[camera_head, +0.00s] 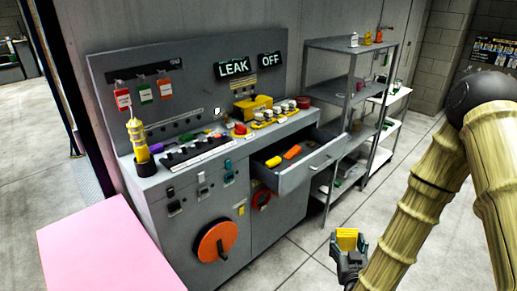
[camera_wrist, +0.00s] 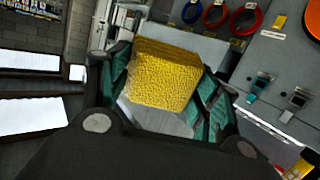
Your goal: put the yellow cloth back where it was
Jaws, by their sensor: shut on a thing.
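The yellow cloth (camera_wrist: 163,76) looks like a folded, textured block in the wrist view. My gripper (camera_wrist: 166,90) is shut on it, with green pads on both sides of the cloth. In the head view the cloth (camera_head: 347,238) sticks up from my gripper (camera_head: 348,250), low at the right, in front of the cabinet and apart from it. An open drawer (camera_head: 311,177) of the grey cabinet holds a yellow item (camera_head: 273,161) and an orange item (camera_head: 292,152). The drawer is to the upper left of my gripper.
A metal shelf rack (camera_head: 350,46) stands behind the drawer, with small bottles on top. A pink surface (camera_head: 105,250) is at lower left. Floor around my gripper is clear.

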